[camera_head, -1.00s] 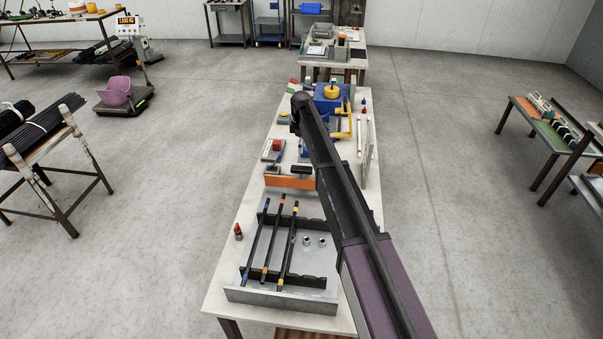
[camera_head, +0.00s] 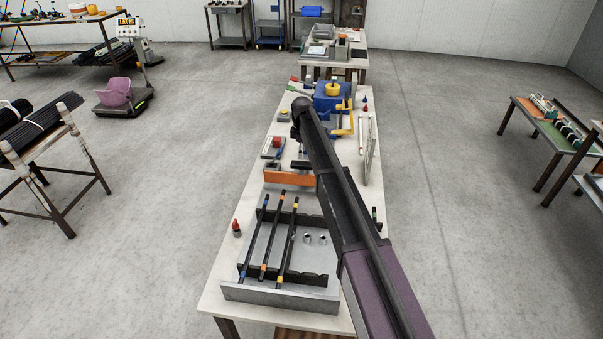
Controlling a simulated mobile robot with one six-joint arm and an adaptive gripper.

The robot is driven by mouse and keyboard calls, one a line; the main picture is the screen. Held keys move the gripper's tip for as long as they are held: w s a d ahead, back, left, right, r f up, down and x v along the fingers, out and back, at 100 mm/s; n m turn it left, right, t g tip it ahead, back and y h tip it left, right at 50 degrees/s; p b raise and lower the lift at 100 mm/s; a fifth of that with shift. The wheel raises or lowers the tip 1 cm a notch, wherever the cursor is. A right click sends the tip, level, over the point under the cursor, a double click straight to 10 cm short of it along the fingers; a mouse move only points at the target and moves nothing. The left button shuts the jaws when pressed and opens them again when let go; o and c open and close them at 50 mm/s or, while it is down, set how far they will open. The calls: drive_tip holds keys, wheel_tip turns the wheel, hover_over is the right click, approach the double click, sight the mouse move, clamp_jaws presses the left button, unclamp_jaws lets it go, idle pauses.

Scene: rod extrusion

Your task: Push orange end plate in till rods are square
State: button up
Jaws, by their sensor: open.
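The orange end plate (camera_head: 289,178) stands on edge across the bench, just beyond the far ends of the rods; its right end is hidden behind my arm. Three black rods lie lengthwise over dark notched supports: a blue-banded rod (camera_head: 255,238), an orange-banded rod (camera_head: 272,235) and a yellow-banded rod (camera_head: 288,243). Their ends are staggered, and the orange-banded rod reaches closest to the orange plate. A grey plate (camera_head: 280,298) closes the near end of the fixture. My gripper cannot be made out; my arm's dark links cover that area.
A red-topped item (camera_head: 237,229) stands left of the fixture. A blue machine (camera_head: 331,95), a yellow clamp frame (camera_head: 345,120) and a clear panel (camera_head: 368,150) stand farther back. The floor beside the bench is open.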

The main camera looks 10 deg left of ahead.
sight(302, 163)
drive_tip(key=shift+f+b, duration=4)
drive_tip(key=shift+f, duration=0.3)
clamp_jaws()
drive_tip(key=s, duration=1)
drive_tip(key=shift+s+a, duration=0.15)
drive_tip(key=shift+s, duration=0.05)
unclamp_jaws()
drive_tip(key=shift+s, duration=0.1)
drive_tip(key=shift+w, duration=0.2)
